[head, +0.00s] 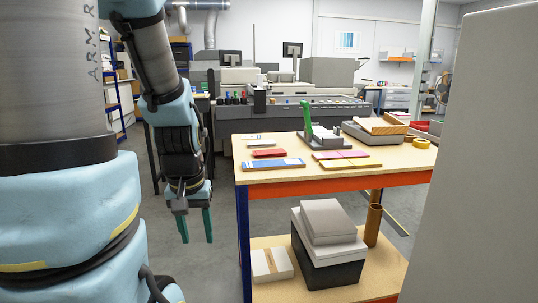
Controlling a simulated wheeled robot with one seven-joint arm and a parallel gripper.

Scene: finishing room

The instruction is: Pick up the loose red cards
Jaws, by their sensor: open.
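A small red item (269,153), which looks like a flat stack of cards, lies near the left side of the wooden worktable (300,178). Its single cards cannot be made out. A flat pinkish-red and yellow piece (341,155) lies further right; I cannot tell if it is cards. My gripper (196,238) hangs pointing down to the left of the table, over the floor. Its green fingers are apart with nothing between them. It is clear of the table and the red items.
A blue and white piece (273,164) lies at the table's front left. A large grey panel (485,150) blocks the right.

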